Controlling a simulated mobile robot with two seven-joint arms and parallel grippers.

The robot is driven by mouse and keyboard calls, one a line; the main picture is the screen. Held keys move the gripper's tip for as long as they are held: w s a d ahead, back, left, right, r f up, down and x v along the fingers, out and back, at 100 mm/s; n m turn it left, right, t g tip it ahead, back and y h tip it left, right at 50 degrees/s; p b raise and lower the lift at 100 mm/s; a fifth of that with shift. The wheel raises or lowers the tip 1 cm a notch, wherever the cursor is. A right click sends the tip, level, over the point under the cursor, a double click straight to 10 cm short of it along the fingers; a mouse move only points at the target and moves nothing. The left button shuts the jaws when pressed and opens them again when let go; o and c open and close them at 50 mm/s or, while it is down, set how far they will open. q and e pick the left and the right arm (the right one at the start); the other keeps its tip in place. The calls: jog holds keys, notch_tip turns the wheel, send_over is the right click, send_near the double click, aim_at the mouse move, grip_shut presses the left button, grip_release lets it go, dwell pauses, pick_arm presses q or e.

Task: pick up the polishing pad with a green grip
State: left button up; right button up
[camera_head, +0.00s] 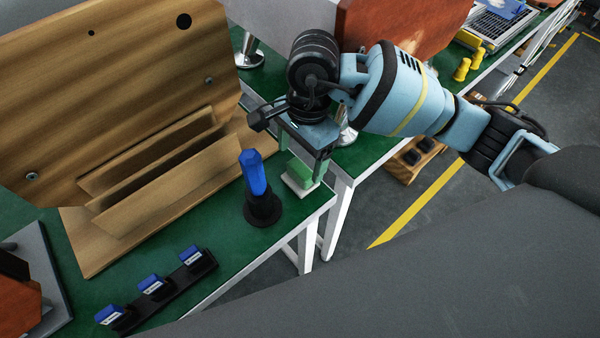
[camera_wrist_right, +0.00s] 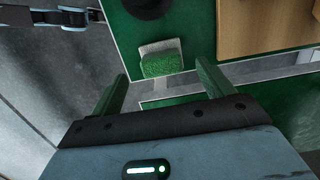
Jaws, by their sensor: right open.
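The polishing pad with a green grip (camera_head: 300,174) lies near the right front corner of the green-topped table (camera_head: 225,266), its pale base under the green top. In the right wrist view the pad (camera_wrist_right: 162,61) shows ahead of my fingers, near the table's edge. My right gripper (camera_head: 306,168) points down over the pad in the head view, its green fingers on either side of it. In the wrist view my right gripper (camera_wrist_right: 160,82) is open, with nothing held between its fingers. Whether a finger touches the pad is unclear. My left gripper does not show.
A blue tool in a black round stand (camera_head: 263,208) stands just left of the pad. A wooden fixture (camera_head: 150,170) fills the left. A black rack (camera_head: 165,290) with blue-topped blocks lies in front. A gap separates this table from the one behind.

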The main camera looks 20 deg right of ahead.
aim_at(300, 168)
jog(key=shift+f, duration=0.2)
notch_tip(300, 168, down, 4)
jog(key=shift+r, duration=0.25)
jog(key=shift+f, duration=0.65)
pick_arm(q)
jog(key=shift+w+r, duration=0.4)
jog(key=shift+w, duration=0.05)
pick_arm(e)
jog(key=shift+c, duration=0.3)
jog(key=c, duration=1)
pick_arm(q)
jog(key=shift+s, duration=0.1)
pick_arm(e)
jog(key=shift+r, duration=0.15)
